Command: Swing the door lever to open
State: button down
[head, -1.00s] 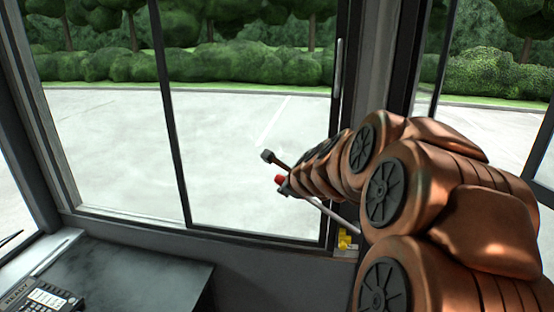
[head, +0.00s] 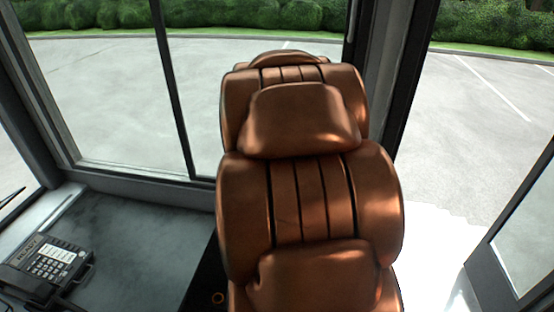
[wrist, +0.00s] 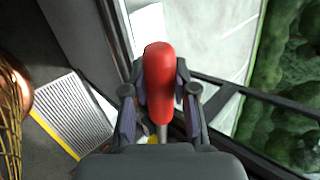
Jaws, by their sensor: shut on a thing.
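The door lever's red knob (wrist: 159,70) stands in the middle of the wrist view, with a short piece of grey rod below it. My gripper (wrist: 159,98) has one finger on each side of the knob and is shut on it. In the head view my own copper-coloured arm hides the gripper, the knob and the lever. A dark-framed glass door panel (head: 490,270) stands at an angle at the lower right of the head view, with pale ground showing to its left.
A dark dashboard (head: 130,250) with a desk phone (head: 50,265) lies at the left. A large window with a dark upright bar is ahead. A ribbed step with a yellow edge (wrist: 72,115) shows at the left of the wrist view.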

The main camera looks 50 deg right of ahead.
jog(key=shift+a+f, duration=0.15)
jog(key=shift+f, duration=0.2)
jog(key=c, duration=1.2)
grip_release()
jog(key=o, duration=0.3)
jog(key=shift+r, duration=0.1)
jog(key=shift+r, duration=0.1)
jog(key=shift+v, duration=3.7)
